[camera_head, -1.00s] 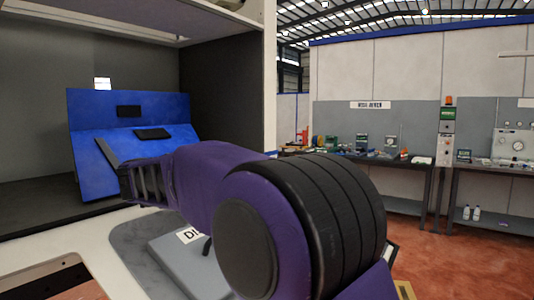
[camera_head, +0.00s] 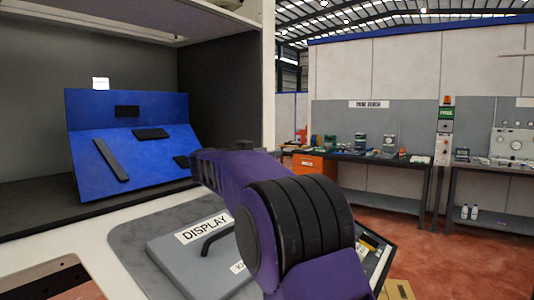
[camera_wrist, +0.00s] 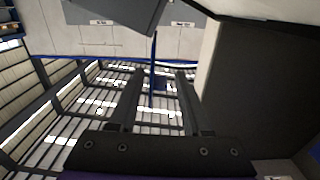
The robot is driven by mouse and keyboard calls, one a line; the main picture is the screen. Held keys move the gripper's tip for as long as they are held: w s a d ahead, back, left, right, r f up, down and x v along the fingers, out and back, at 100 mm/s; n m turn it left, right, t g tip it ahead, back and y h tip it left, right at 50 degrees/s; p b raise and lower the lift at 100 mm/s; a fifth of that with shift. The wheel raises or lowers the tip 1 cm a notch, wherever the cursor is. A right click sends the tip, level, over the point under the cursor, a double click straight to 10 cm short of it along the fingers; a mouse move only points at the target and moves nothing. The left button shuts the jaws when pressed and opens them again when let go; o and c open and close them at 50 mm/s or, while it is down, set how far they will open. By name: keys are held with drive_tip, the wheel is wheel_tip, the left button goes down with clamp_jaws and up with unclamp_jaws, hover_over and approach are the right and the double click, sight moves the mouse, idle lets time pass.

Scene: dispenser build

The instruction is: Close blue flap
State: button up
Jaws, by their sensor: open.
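A blue panelled unit stands inside the open cabinet at left in the head view. It has an upright back panel (camera_head: 85,108) and a sloped front panel (camera_head: 140,152), with a long black bar and small black blocks on them. I cannot tell which panel is the blue flap. My gripper (camera_wrist: 160,78) shows in the wrist view with two dark fingers apart and nothing between them. In the head view its fingers are hidden behind my purple arm, right of the sloped panel. A blue surface (camera_wrist: 312,152) shows at the lower right edge of the wrist view.
The cabinet's dark side wall (camera_head: 225,90) stands right of the blue unit. A grey box labelled DISPLAY (camera_head: 190,262) with a black handle sits on the counter below my arm. Workbenches (camera_head: 375,158) stand far off at right.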

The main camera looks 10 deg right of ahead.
clamp_jaws()
drive_tip(key=shift+s+d+m, duration=0.1)
drive_tip(key=shift+m, duration=0.2)
idle(0.7)
drive_tip(key=m, duration=0.1)
drive_tip(key=s+d+m, duration=0.1)
drive_tip(key=m, duration=0.1)
drive_tip(key=shift+s, duration=0.1)
drive_tip(key=m, duration=0.1)
drive_tip(key=s+d+m+b, duration=0.1)
drive_tip(key=m, duration=0.1)
drive_tip(key=f+m, duration=0.1)
drive_tip(key=m, duration=0.1)
drive_tip(key=shift+s+d+b, duration=0.2)
drive_tip(key=shift+d+b, duration=0.05)
drive_tip(key=shift+b, duration=0.05)
drive_tip(key=m+b, duration=0.1)
drive_tip(key=f+m+b, duration=0.1)
drive_tip(key=m, duration=0.1)
drive_tip(key=s+d+f+m+b, duration=0.1)
drive_tip(key=m, duration=0.1)
drive_tip(key=shift+d, duration=0.1)
drive_tip(key=shift+s+d+f+m+b, duration=0.15)
drive_tip(key=shift+f+m+b, duration=0.15)
drive_tip(key=shift+m+b, duration=0.55)
drive_tip(key=shift+s+f+m+b, duration=0.1)
drive_tip(key=shift+f+m+b, duration=0.2)
drive_tip(key=shift+m+b, duration=0.5)
drive_tip(key=shift+m, duration=0.25)
